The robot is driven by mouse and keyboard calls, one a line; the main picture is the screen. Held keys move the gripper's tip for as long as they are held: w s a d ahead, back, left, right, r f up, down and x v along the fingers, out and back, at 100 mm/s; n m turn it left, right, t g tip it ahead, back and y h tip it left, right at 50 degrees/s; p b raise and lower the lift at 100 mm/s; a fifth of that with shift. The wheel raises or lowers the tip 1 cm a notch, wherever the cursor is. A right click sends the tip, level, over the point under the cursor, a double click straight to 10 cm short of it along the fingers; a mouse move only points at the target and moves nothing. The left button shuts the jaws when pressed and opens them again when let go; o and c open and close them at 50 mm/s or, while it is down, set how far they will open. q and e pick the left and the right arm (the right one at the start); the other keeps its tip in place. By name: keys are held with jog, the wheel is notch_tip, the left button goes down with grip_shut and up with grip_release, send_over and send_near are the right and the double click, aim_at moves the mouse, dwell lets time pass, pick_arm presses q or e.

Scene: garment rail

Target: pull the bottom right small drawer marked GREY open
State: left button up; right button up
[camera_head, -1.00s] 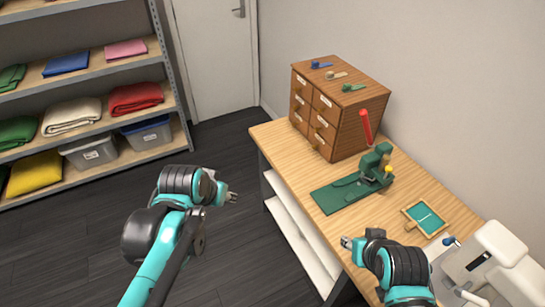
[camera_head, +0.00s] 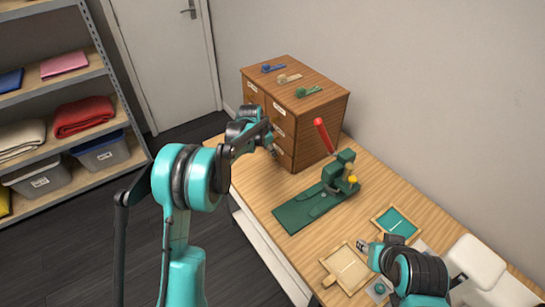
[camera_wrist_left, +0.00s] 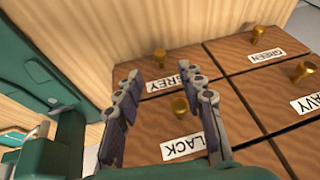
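The wooden drawer cabinet (camera_head: 322,128) stands at the back of the table. In the left wrist view the GREY drawer's label (camera_wrist_left: 168,82) is partly hidden by a finger. Its brass knob (camera_wrist_left: 159,58) shows just beyond the fingertips. The drawer front looks flush with its neighbours. My left gripper (camera_wrist_left: 162,83) is open in front of the drawer faces, with nothing held. The BLACK drawer's knob (camera_wrist_left: 180,104) appears between the fingers; I cannot tell the depth. In the head view my left gripper (camera_head: 274,150) is at the cabinet's lower front. My right gripper (camera_head: 362,248) is over the table's front right.
A green press with a red handle (camera_head: 322,135) stands right of the cabinet. Two small trays (camera_head: 347,268) (camera_head: 395,224) lie near my right gripper. A white machine (camera_head: 490,275) is at the right edge.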

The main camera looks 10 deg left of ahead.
pick_arm(q)
jog(key=b+x, duration=0.2)
jog(key=x, duration=0.5)
grip_shut()
